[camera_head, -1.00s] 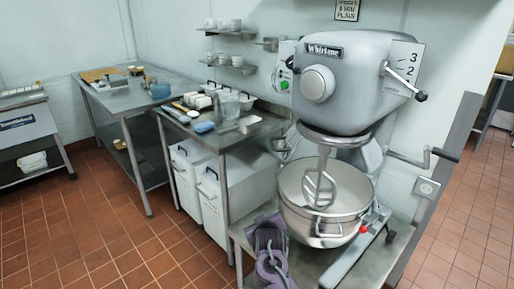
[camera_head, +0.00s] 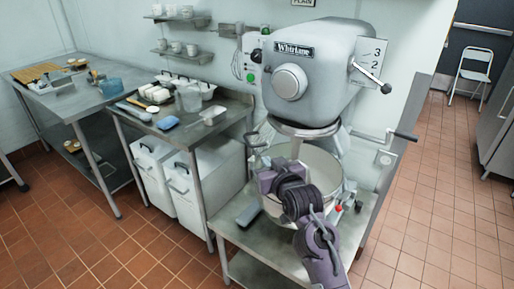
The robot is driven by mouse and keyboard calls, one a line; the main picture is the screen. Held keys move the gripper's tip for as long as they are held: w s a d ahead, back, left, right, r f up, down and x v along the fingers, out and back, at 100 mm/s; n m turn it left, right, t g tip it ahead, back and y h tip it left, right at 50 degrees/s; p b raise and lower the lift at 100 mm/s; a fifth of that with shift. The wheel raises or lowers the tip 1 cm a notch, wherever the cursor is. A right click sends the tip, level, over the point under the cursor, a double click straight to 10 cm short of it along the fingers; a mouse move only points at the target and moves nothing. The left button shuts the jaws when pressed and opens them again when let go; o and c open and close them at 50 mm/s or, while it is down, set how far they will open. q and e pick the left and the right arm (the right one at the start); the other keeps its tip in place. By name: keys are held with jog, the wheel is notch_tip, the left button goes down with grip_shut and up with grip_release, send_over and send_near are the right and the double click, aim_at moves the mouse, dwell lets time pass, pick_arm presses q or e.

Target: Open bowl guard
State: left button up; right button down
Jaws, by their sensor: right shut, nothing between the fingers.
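The grey stand mixer (camera_head: 310,75) stands on a low steel table. A metal ring (camera_head: 303,130), which looks like the bowl guard, sits under its head, above the steel bowl (camera_head: 325,168). My right gripper (camera_head: 267,174) is at the front left of the bowl, below the ring's left side. It is shut and empty; its fingertips are hard to make out, and I cannot tell whether it touches anything. My left gripper is out of view.
A steel worktable (camera_head: 230,108) with containers stands left of the mixer, with white bins (camera_head: 190,190) below. A crank handle (camera_head: 403,136) sticks out at the mixer's right. The tiled floor at right is open.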

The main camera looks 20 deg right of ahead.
aim_at(254, 147)
jog(key=p+x, duration=0.2)
jog(key=x, duration=0.5)
jog(key=shift+w+r, duration=0.1)
jog(key=shift+w, duration=0.15)
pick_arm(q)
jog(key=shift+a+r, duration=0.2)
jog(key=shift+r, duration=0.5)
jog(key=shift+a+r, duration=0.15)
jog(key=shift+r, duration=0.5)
pick_arm(e)
jog(key=shift+w+a+f, duration=0.1)
jog(key=shift+w+f, duration=0.15)
jog(key=shift+w, duration=0.35)
